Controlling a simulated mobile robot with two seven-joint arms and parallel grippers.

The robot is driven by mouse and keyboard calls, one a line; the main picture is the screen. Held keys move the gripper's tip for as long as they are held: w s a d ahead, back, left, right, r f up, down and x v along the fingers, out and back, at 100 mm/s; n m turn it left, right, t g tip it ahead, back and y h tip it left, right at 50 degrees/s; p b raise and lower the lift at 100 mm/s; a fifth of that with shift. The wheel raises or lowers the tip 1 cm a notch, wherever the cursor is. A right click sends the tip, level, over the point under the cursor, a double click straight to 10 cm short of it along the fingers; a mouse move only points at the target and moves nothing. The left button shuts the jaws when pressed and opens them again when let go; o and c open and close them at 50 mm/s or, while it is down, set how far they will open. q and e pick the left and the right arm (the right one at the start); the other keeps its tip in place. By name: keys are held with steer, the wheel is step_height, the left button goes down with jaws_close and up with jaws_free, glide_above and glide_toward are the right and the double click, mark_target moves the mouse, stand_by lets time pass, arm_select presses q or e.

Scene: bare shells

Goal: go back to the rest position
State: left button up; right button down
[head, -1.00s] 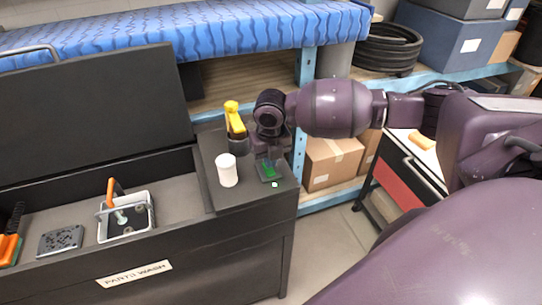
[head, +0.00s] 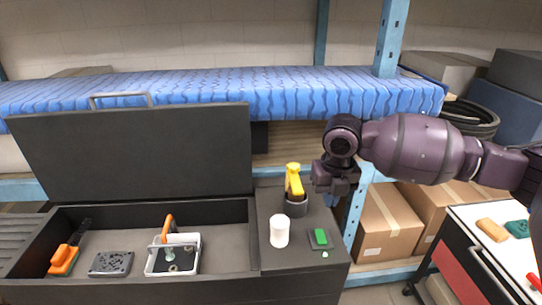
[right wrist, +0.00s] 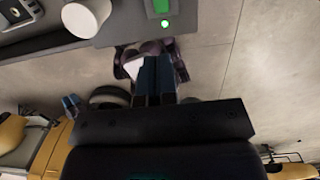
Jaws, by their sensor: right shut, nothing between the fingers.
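My right gripper (head: 337,182) hangs at the end of the purple arm, just beyond the right edge of the black washer's side ledge (head: 268,258). It is shut with nothing in it and stands apart from the small items on the ledge. In the right wrist view its dark body fills the lower middle, with the ledge edge at the top. My left gripper is not in view.
A green block (head: 320,238), a white cylinder (head: 279,231) and a yellow-topped item (head: 294,182) in a dark cup stand on the ledge. Cardboard boxes (head: 386,228) are behind; a red-fronted cart (head: 462,256) is right. The washer's lid (head: 135,150) stands open.

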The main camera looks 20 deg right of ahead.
steer(key=s+a+f+m+t+y, duration=0.2)
steer(key=s+a+f+m+y, duration=0.1)
steer(key=s+a+f+m, duration=0.9)
steer(key=s+d+f+m+t+h, duration=0.1)
steer(key=s+d+f+m+h, duration=0.1)
steer(key=s+d+m, duration=0.65)
steer(key=s+d+f+m+h, duration=0.15)
steer(key=s+m, duration=0.45)
steer(key=m, duration=0.7)
steer(key=w+f+t+b, duration=0.1)
steer(key=w+f+t, duration=0.2)
steer(key=f, duration=0.3)
steer(key=w+f+n+t+b, duration=0.1)
steer(key=w+f+t, duration=0.3)
steer(key=f, duration=0.2)
steer(key=shift+w+a+f+t, duration=0.2)
steer(key=shift+a+f+t, duration=0.15)
steer(key=shift+f+t, duration=0.05)
